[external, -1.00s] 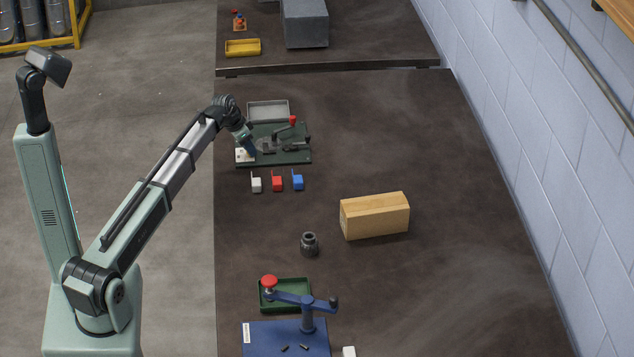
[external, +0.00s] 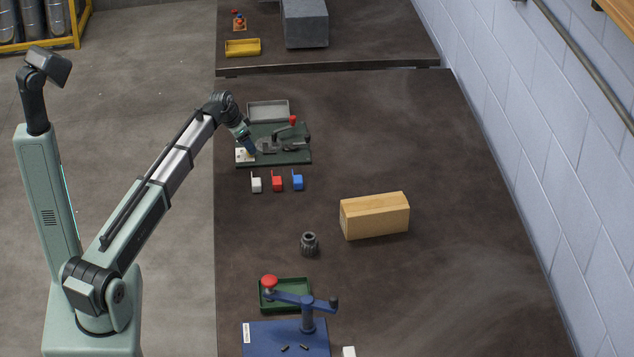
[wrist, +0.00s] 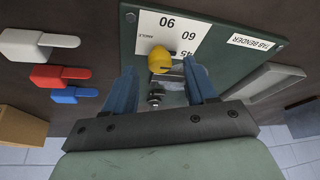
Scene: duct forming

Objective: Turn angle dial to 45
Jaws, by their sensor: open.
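The angle dial is a yellow knob (wrist: 160,60) on a white scale plate (wrist: 185,32) printed with 90, 60 and 45, upside down in the wrist view. A short dark mark shows on the knob's lower right side. The plate sits on the dark green tab bender base (external: 292,158); its white corner also shows in the external view (external: 240,157). My gripper (wrist: 160,70) is open, with its blue fingers on either side of the knob in the wrist view. I cannot tell whether they reach down around it. The gripper (external: 251,149) hides the knob in the external view.
White (external: 256,185), red (external: 277,183) and blue (external: 298,182) tabbed pieces lie in front of the bender. A red-knobbed lever (external: 291,121) stands on the base, with a grey tray (external: 268,110) behind. A wooden block (external: 375,217) and dark cylinder (external: 309,244) are farther off.

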